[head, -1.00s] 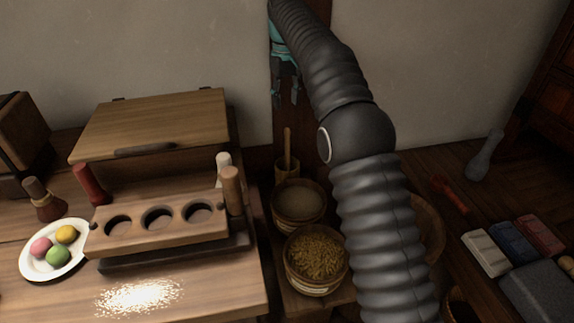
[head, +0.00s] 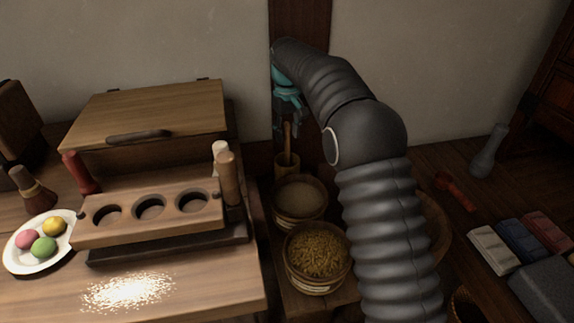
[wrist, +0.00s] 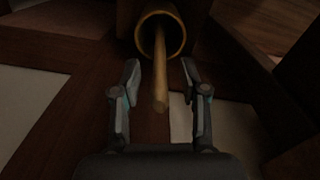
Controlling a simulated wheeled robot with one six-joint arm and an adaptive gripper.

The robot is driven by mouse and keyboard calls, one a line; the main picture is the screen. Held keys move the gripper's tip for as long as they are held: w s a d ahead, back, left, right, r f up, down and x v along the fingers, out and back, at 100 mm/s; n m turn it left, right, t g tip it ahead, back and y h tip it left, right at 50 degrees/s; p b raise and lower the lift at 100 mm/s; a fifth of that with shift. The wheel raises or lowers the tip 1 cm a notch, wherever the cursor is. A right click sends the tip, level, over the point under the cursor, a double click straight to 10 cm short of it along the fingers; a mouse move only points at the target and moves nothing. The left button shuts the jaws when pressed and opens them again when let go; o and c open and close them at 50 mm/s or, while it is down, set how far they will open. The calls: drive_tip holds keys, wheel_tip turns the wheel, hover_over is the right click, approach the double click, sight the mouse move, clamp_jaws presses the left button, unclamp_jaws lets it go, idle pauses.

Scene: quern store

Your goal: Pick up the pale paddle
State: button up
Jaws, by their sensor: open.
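A pale wooden rod, which looks like the handle of the pale paddle (head: 287,150), stands upright in a small round wooden holder (head: 287,167) against the back wall. Its lower end is hidden inside the holder. My gripper (head: 289,124) is above it, pointing down, with its fingers at about the top of the rod. In the wrist view, the paddle (wrist: 160,88) runs from the holder (wrist: 165,30) to between the spread fingers of my gripper (wrist: 160,70). Gaps show on both sides of the rod. My gripper is open and empty.
Two tubs of grain (head: 300,197) (head: 317,250) stand in front of the holder. To the left, a table carries a block with three holes (head: 150,217), a wooden bottle (head: 229,178) and a plate of coloured balls (head: 38,262). A red tool (head: 455,192) lies to the right.

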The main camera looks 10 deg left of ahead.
drive_tip(key=shift+f, duration=0.5)
clamp_jaws()
